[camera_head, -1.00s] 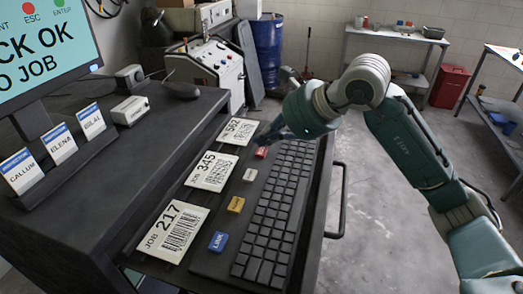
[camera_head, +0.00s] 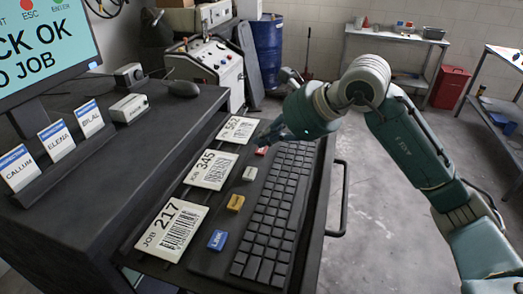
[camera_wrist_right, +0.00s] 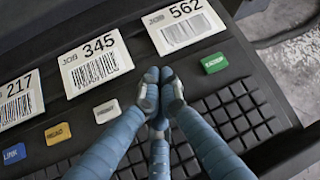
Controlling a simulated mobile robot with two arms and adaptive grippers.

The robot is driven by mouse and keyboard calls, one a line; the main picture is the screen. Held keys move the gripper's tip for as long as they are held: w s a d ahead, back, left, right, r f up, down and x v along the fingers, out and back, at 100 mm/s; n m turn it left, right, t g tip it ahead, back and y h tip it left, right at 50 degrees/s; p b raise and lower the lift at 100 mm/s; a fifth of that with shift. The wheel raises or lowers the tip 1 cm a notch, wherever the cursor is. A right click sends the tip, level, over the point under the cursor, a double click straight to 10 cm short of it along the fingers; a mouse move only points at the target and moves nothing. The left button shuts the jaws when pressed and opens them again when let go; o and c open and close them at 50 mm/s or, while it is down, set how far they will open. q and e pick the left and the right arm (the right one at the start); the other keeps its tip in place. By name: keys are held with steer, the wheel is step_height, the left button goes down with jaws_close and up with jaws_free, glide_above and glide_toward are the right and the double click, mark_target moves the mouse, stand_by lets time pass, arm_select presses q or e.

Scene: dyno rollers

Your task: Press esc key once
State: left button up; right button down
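The dark keyboard (camera_head: 272,215) has a column of coloured keys along its left side. The red key (camera_head: 262,151) shows partly beside my right gripper (camera_head: 270,135) in the head view; the screen marks ESC with a red dot (camera_head: 27,4). In the wrist view my right gripper (camera_wrist_right: 161,85) has its blue fingers drawn together, with nothing seen between the tips. The tips are over the key column, between the white key (camera_wrist_right: 107,111) and the green key (camera_wrist_right: 214,62), and hide the red key there. Contact cannot be told. My left gripper is not in view.
The yellow key (camera_head: 235,203) and blue LINK key (camera_head: 217,239) are nearer. Job cards 217 (camera_head: 172,229), 345 (camera_head: 211,169) and 562 (camera_head: 238,129) lie left of the keyboard. A raised dark desk (camera_head: 110,185) with name cards stands further left. A handle (camera_head: 341,200) sticks out right.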

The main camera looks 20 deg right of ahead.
mark_target(264, 150)
steer(key=shift+f+b, duration=0.35)
steer(key=shift+b, duration=0.1)
stand_by(0.5)
steer(key=shift+r, duration=0.15)
steer(key=shift+r+p, duration=0.5)
steer(key=shift+r, duration=0.15)
steer(key=shift+r+p, duration=1.7)
steer(key=shift+r, duration=0.8)
